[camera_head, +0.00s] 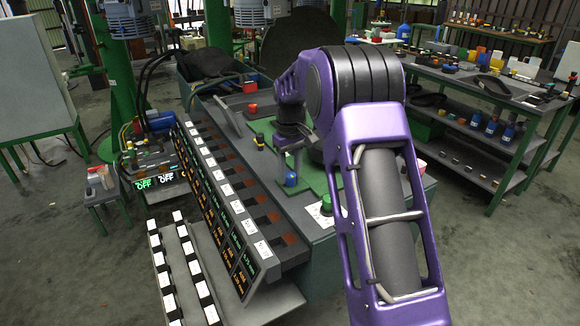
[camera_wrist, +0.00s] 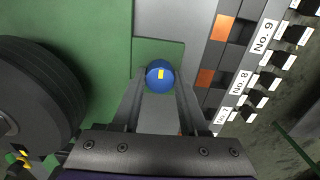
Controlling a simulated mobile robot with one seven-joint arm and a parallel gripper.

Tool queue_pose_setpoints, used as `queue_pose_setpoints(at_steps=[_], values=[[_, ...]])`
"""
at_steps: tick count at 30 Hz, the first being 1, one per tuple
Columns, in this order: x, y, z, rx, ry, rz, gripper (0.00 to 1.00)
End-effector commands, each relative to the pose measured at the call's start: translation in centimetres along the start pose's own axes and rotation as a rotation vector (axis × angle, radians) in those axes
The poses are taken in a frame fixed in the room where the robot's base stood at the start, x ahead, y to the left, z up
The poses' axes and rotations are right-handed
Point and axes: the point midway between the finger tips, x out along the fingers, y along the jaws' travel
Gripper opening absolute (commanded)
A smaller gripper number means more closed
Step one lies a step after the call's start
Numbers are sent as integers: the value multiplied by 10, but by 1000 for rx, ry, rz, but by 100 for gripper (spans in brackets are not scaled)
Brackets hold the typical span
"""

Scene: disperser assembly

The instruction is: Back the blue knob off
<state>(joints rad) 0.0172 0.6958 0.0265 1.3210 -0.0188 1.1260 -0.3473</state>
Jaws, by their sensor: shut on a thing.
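The blue knob (camera_wrist: 160,76) shows in the wrist view, round, with a small yellow mark on its top. My gripper (camera_wrist: 160,88) points down over it, and its two fingers are shut on the knob from either side. In the head view the blue knob (camera_head: 291,179) is small beneath my purple arm, by the edge of the green mat (camera_head: 318,168). What lies under the knob is hidden.
A large black round body (camera_wrist: 36,98) is at the left in the wrist view. A slotted rack with numbered white labels (camera_wrist: 240,80) runs along the right.

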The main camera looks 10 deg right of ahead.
Motion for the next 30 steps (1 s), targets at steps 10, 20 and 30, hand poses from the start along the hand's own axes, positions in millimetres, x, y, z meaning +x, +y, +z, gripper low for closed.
queue_pose_setpoints(at_steps=[10,20,30], values=[[-3,0,0,-328,2,0,0],[-3,0,-1,-643,4,1,0],[-1,0,-1,-962,4,1,0]])
